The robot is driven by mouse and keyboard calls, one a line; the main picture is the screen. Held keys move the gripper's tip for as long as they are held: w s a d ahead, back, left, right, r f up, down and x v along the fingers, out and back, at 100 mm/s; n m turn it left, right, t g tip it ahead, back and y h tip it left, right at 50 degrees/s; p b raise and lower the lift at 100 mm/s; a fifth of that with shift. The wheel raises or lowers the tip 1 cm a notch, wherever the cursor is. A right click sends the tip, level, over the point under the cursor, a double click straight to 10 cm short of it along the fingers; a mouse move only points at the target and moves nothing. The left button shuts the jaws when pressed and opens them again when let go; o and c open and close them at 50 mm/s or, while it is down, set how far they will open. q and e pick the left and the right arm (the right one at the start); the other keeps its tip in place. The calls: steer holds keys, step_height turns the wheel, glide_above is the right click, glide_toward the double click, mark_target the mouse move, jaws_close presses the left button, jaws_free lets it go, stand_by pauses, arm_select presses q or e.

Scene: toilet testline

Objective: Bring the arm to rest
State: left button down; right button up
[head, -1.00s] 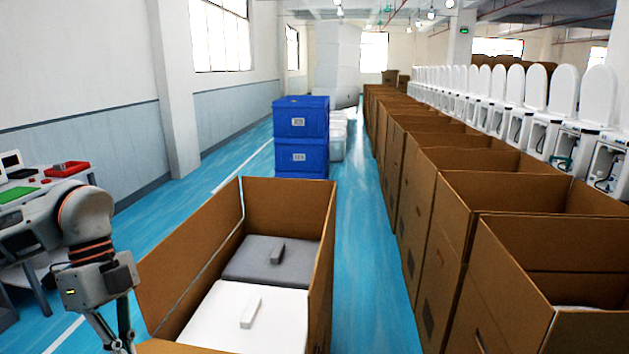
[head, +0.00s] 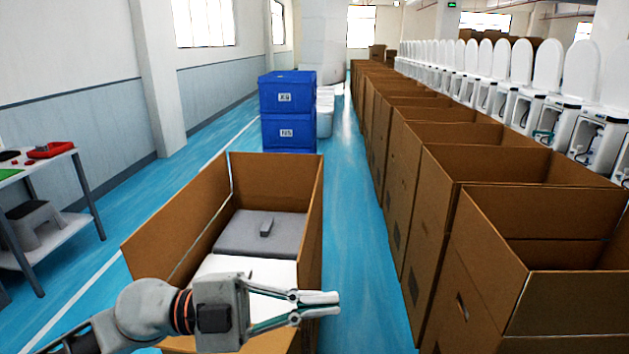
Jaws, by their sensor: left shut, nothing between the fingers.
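My left gripper (head: 326,304) is in the lower middle of the head view. It points to the right, its fingers together with nothing between them. Its arm (head: 150,312) comes in from the lower left and crosses over the near part of an open cardboard box (head: 277,179). The fingertips lie over the box's right wall in the picture. My right gripper is not in view.
The box holds a grey slab (head: 262,233) and a white slab (head: 245,267), partly hidden by my gripper. Open cartons (head: 483,262) line the right, with white toilets (head: 545,92) behind. Blue crates (head: 287,110) stand ahead. A table (head: 57,160) is at left. Blue floor between is clear.

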arm_select(q)
steer(key=w+a+r+n+t+y, duration=0.1)
steer(key=w+a+n+t+y, duration=0.2)
steer(key=w+a+n+t, duration=0.35)
steer(key=w+a+r+n+t+y, duration=0.2)
steer(key=w+a+n+t+y, duration=0.15)
steer(key=n+t, duration=0.65)
steer(key=a+f+n+y, duration=0.5)
steer(key=a+f+y, duration=0.8)
steer(key=a+f, duration=0.35)
steer(key=s+a+f+g+y, duration=0.2)
steer(key=s+a+f+g, duration=0.3)
steer(key=s+f, duration=0.4)
steer(key=s+a+f+g+y, duration=0.2)
steer(key=s+a+f+g, duration=0.35)
steer(key=s+f, duration=0.3)
steer(key=d+f+n+t+h, duration=0.3)
steer(key=d+f+h, duration=0.4)
steer(key=d+f, duration=0.6)
steer(key=d+t, duration=0.1)
steer(key=d, duration=0.2)
steer(key=shift+w+f, duration=0.35)
steer(key=shift+w, duration=0.05)
